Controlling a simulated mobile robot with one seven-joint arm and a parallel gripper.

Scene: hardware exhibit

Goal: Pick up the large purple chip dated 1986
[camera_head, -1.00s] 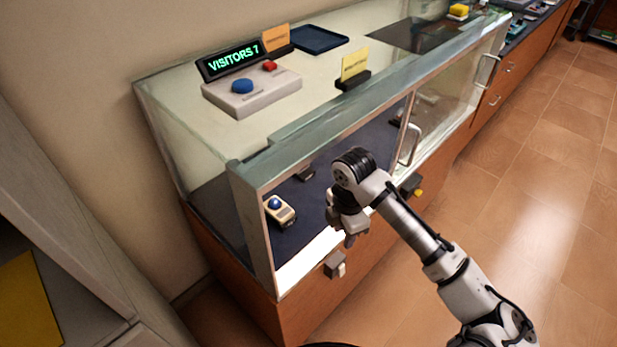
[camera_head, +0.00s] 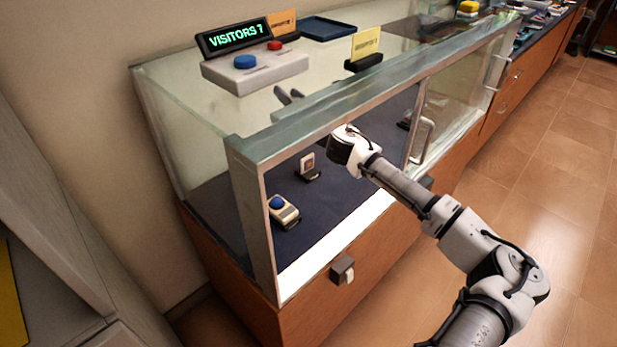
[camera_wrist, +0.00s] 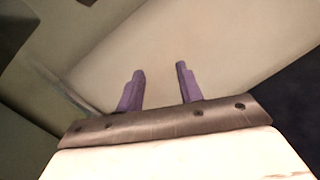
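No large purple chip dated 1986 can be made out for certain in either view. A small upright pale item with a darker centre (camera_head: 307,162) stands on a dark holder inside the glass case (camera_head: 262,225); its lettering is too small to read. My gripper (camera_head: 290,95) shows through the case's glass top, up and left of my wrist and above that item in the picture. In the wrist view my gripper (camera_wrist: 160,70) has its two purple-looking fingers apart with nothing between them. A plain pale surface lies beyond them.
A beige device with a blue ball (camera_head: 284,211) lies on the dark case floor. On top stand a counter sign (camera_head: 238,38), a button box (camera_head: 255,70), a yellow card (camera_head: 366,43) and a blue tray (camera_head: 327,28). The metal front frame (camera_head: 252,215) borders the opening.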

